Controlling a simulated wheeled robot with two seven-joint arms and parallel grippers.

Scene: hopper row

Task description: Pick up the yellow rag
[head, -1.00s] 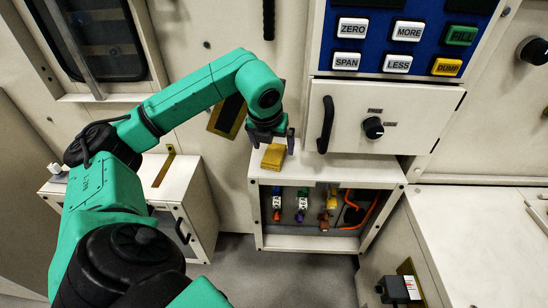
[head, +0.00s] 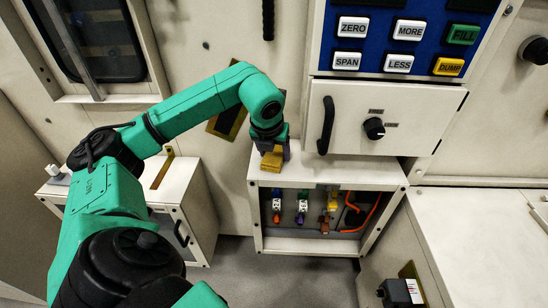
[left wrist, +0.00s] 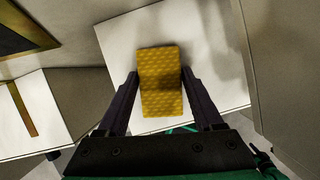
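The yellow rag (head: 271,161) is a folded, textured block lying on the white top of the low open-fronted cabinet (head: 335,172). My left gripper (head: 273,150) is right at the rag, pointing down. In the left wrist view the rag (left wrist: 161,85) lies between the two dark fingers of my left gripper (left wrist: 160,75). The fingers are open, one along each long side, with small gaps at the sides. The gripper partly hides the rag's far part in the head view. My right gripper is not in view.
The cabinet's open front shows several small coloured fittings and an orange hose (head: 369,213). A white door with a black handle (head: 326,125) stands close to the right of my gripper. A second white cabinet (head: 187,205) stands to the left, with floor between.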

